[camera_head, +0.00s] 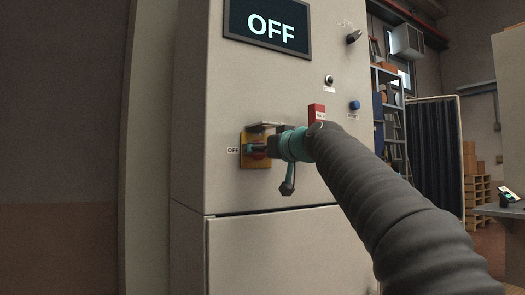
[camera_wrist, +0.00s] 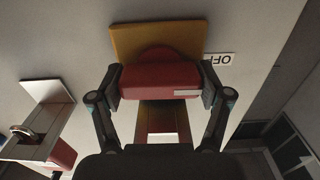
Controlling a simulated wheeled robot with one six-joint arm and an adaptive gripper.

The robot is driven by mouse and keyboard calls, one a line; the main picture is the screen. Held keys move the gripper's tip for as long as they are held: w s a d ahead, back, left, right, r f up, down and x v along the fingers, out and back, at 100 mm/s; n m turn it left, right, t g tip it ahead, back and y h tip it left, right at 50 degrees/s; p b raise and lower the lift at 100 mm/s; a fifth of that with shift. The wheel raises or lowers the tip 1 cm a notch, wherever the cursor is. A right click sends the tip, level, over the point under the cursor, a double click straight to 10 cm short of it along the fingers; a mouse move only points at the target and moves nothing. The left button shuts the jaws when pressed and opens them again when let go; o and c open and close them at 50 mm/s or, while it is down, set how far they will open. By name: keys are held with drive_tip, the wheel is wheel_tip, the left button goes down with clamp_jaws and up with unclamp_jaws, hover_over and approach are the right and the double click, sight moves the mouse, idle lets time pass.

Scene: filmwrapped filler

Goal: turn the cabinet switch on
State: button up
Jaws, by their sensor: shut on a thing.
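The grey cabinet (camera_head: 190,170) carries a switch with a red handle (camera_wrist: 160,80) on a yellow plate (camera_wrist: 155,38). In the head view, the yellow plate (camera_head: 246,135) shows beside the cabinet's OFF label (camera_head: 233,150); that label also shows upside down in the wrist view (camera_wrist: 222,59). My gripper (camera_wrist: 160,88) is shut on the red handle, one finger on each side. In the head view my gripper (camera_head: 258,150) reaches in from the right and hides most of the handle. The display (camera_head: 268,27) above reads OFF.
A small metal ledge (camera_head: 265,126) juts out just above the switch. In the wrist view, a pale bracket (camera_wrist: 47,91) stands close at left.

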drive_tip(key=shift+m, duration=0.3)
drive_tip(key=m+p, duration=0.2)
drive_tip(key=m, duration=0.3)
drive_tip(key=shift+r+m, duration=0.1)
drive_tip(key=shift+m, duration=0.3)
drive_tip(key=m+p, duration=0.1)
drive_tip(key=m, duration=0.4)
drive_tip(key=shift+p, duration=0.3)
drive_tip(key=shift+m, duration=0.3)
drive_tip(key=o, duration=1.1)
